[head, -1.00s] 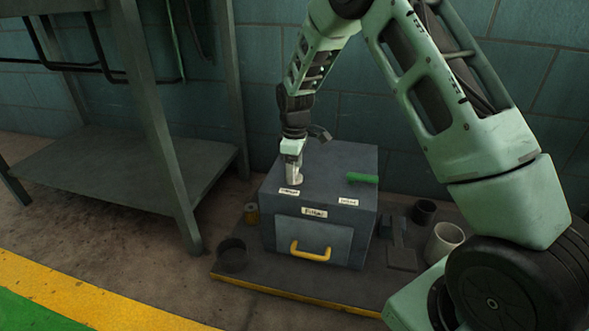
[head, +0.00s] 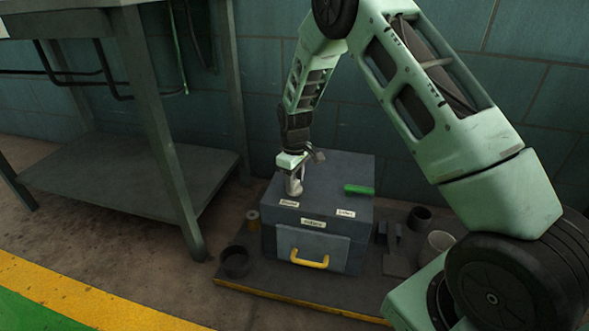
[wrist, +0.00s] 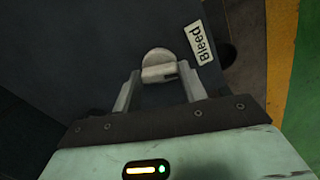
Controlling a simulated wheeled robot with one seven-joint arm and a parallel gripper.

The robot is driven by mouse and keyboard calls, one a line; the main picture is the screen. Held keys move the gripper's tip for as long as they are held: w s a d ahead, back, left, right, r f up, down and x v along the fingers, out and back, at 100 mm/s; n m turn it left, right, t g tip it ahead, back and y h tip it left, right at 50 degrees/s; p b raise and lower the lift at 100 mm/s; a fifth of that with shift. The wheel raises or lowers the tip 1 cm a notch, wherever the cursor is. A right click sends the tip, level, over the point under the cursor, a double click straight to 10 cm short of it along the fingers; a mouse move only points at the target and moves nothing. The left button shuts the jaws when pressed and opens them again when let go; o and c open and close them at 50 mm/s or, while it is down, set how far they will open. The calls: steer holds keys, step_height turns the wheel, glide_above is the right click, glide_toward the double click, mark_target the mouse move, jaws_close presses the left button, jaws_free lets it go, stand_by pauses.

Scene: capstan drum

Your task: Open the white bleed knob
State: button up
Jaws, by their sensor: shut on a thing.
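The pale bleed knob (wrist: 158,58) stands on top of a dark grey box (head: 330,178), beside the label "Bleed" (wrist: 200,43). In the wrist view it has a round body with a raised bar across it. My gripper (wrist: 161,80) has one finger on each side of the knob and is shut on it. In the head view my gripper (head: 294,188) points down at the left part of the box top. The fingers and wrist largely hide the knob there.
A green handle (head: 359,189) lies on the box top at right. The box front has a yellow handle (head: 309,260). Dark cups (head: 235,261) and a pale cup (head: 440,242) stand beside the box on a low platform. A metal table (head: 130,175) stands at left.

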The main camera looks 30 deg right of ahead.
steer(key=m+p, duration=0.3)
steer(key=p, duration=0.2)
steer(key=shift+r+m, duration=0.35)
steer(key=shift+m, duration=0.05)
steer(key=m+p, duration=0.3)
steer(key=p, duration=0.1)
steer(key=shift+m, duration=0.3)
steer(key=m+p, duration=0.3)
steer(key=shift+f+m, duration=0.15)
steer(key=shift+m, duration=0.15)
steer(key=shift+f+m+p, duration=0.15)
steer(key=shift+m+p, duration=0.95)
steer(key=shift+m, duration=0.7)
steer(key=shift+w, duration=0.1)
steer(key=o, duration=1)
step_height(320, 180, up, 17)
steer(key=p, duration=0.5)
steer(key=shift+r, duration=0.2)
